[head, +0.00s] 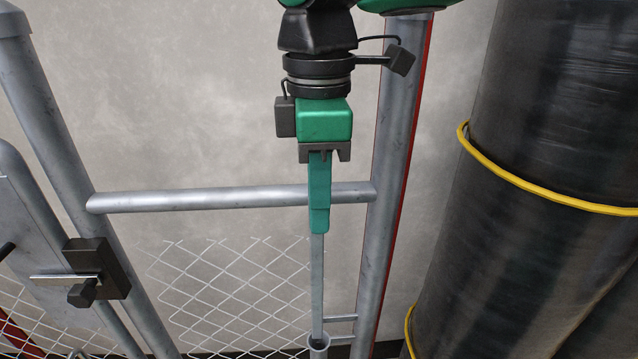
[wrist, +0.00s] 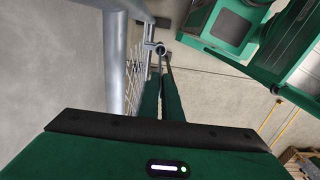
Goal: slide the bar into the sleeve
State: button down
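My gripper (head: 319,228) points straight down in front of the fence, its green fingers closed on the upper part of a thin grey bar (head: 317,280). The bar hangs upright below the fingertips. The sleeve (head: 319,349) is a short grey tube at the bottom edge of the head view, held to the post by small brackets. The bar's lower end meets the sleeve's mouth; how deep it sits, if at all, I cannot tell. In the wrist view, the fingers (wrist: 160,78) reach toward the round sleeve mouth (wrist: 160,49); the bar is mostly hidden between them.
A grey post (head: 392,150) stands right of the bar, and a horizontal rail (head: 230,198) runs behind the gripper. Chain-link mesh (head: 235,290) hangs below the rail. A dark latch (head: 112,268) sits at left. Large black rolls with yellow bands (head: 540,150) fill the right side.

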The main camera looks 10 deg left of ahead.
notch_tip(320, 180, down, 9)
jog(key=shift+r, duration=0.15)
dwell(0.5)
jog(key=c, duration=1.9)
grip_release()
jog(key=shift+r, duration=0.15)
notch_tip(320, 180, up, 10)
jog(key=shift+r, duration=0.25)
